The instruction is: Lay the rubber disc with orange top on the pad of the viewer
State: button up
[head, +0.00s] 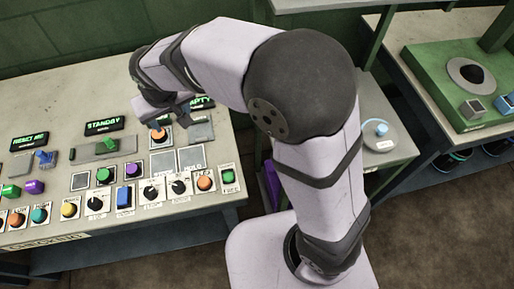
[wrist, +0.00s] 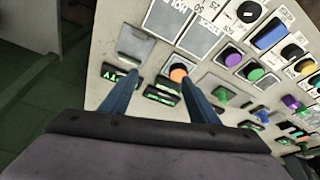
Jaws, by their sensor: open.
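The orange-topped disc (head: 159,135) sits on a dark square spot on the bench, below my gripper. It also shows in the wrist view (wrist: 178,72), at the tip of the right-hand finger. My gripper (head: 172,118) is open, its two blue fingers apart in the wrist view (wrist: 168,74); I cannot tell whether a finger touches the disc. A bare grey square pad (head: 200,132) lies right of the disc, by a display reading EMPTY (head: 201,103); the pad also shows in the wrist view (wrist: 135,43). No label visibly names the viewer.
Pale panels (head: 163,162) and rows of buttons and knobs (head: 151,192) lie nearer the bench's front edge. A STANDBY display (head: 103,124) and a green slider block (head: 107,146) stand left of the disc. A separate green machine (head: 465,75) stands at far right.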

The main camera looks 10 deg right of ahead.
jog(key=s+d+f+m+g+h, duration=0.1)
jog(key=s+d+f, duration=0.15)
jog(key=d, duration=0.55)
jog(key=s+d+f+m+g, duration=0.1)
jog(key=s+d, duration=0.2)
jog(key=d, duration=0.5)
jog(key=s+d+f+m+g, duration=0.1)
jog(key=s+d+f+m, duration=0.1)
jog(key=s+d, duration=0.7)
jog(key=shift+s+d+f+g, duration=0.25)
jog(key=shift+s+f+g, duration=0.25)
jog(key=shift+s, duration=0.55)
